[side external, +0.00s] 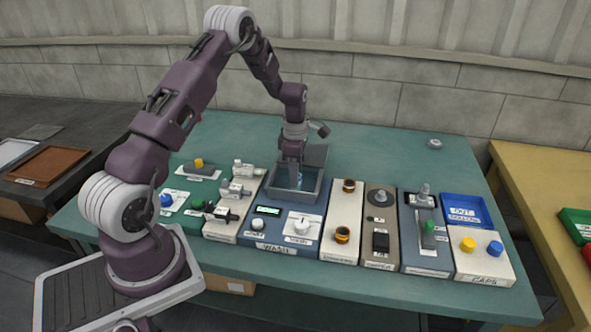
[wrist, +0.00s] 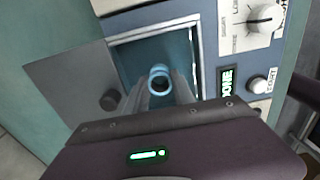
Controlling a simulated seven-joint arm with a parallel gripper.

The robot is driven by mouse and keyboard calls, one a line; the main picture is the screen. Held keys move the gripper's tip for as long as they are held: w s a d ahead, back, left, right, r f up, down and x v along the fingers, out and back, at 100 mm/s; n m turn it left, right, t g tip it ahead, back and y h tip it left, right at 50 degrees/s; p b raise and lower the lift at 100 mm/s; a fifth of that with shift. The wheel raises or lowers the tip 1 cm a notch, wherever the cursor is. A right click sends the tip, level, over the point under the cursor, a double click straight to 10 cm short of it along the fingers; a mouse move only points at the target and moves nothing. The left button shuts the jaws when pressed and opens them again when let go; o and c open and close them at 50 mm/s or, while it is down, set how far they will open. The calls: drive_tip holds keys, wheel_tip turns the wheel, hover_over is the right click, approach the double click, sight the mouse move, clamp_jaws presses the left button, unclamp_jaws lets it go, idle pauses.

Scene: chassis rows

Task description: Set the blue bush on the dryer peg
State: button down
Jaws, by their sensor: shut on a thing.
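My gripper (side external: 292,180) points down into the open wash tub. In the wrist view its two fingers (wrist: 160,88) are closed around the sides of a blue bush (wrist: 161,69), a light blue ring with its open end facing the camera. The tub (side external: 281,199) is grey with a blue inside; its rim also shows in the wrist view (wrist: 198,70). I cannot tell whether the bush touches the tub floor. A grey disc with a short post (side external: 379,197) stands on the tan unit to the right; its label is too small to read, so I cannot confirm it as the dryer peg.
The tub's grey lid (wrist: 72,85) stands open beside it. The wash display (wrist: 228,82) reads DONE. A cream unit (side external: 345,215) with two dark-and-orange rings stands between tub and tan unit. Yellow and blue caps (side external: 468,244) sit at right. The green table behind is mostly clear.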

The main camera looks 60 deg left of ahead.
drive_tip(key=shift+f, duration=0.5)
drive_tip(key=c, duration=1)
unclamp_jaws()
